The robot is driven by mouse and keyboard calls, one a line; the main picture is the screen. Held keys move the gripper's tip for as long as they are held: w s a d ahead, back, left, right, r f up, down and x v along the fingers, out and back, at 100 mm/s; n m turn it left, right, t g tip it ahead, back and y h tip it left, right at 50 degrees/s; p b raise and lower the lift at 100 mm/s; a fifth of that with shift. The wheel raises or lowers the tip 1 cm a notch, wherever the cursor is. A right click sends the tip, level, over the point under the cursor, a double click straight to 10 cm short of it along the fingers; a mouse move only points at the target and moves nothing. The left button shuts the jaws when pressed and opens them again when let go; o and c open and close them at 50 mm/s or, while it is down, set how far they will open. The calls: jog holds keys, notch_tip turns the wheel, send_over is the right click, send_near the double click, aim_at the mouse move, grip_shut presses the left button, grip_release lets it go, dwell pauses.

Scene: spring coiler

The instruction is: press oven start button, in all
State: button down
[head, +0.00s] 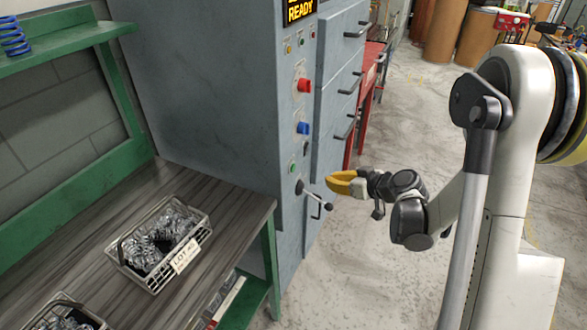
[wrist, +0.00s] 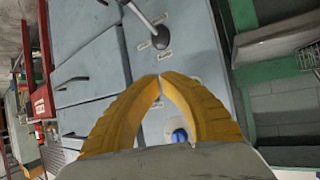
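The grey-blue cabinet (head: 215,80) carries a control strip with a lit READY sign (head: 300,10) at the top. Below the sign are a red button (head: 304,86), a blue button (head: 302,128), a small green button (head: 292,167) and a black-knobbed lever (head: 314,195). I cannot read which one is the start button. My gripper (head: 334,182), with yellow fingers, is just right of the strip, near the lever's height and apart from it. In the wrist view, the fingertips (wrist: 159,78) meet with nothing between them. The blue button (wrist: 179,135) and lever (wrist: 156,34) show there; the fingers hide part of the panel.
A wooden-topped bench (head: 85,245) with a green frame stands at left, holding a wire basket of springs (head: 160,245) marked LOT. Drawers with black handles (head: 350,85) lie right of the strip. A red cabinet (head: 366,100) stands behind. The floor (head: 370,270) is clear.

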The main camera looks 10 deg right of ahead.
aim_at(293, 168)
jog(key=w+a, duration=0.5)
jog(key=a, duration=0.2)
jog(key=shift+p, duration=0.3)
jog(key=shift+w+a, duration=0.1)
dwell(1.2)
jog(key=shift+w+a, duration=0.2)
jog(key=shift+a, duration=0.05)
jog(key=shift+w+a, duration=0.25)
jog(key=shift+a, duration=0.1)
dwell(0.7)
dwell(0.3)
jog(key=shift+s+d+b, duration=0.4)
jog(key=shift+s+d, duration=0.1)
jog(key=shift+d, duration=0.15)
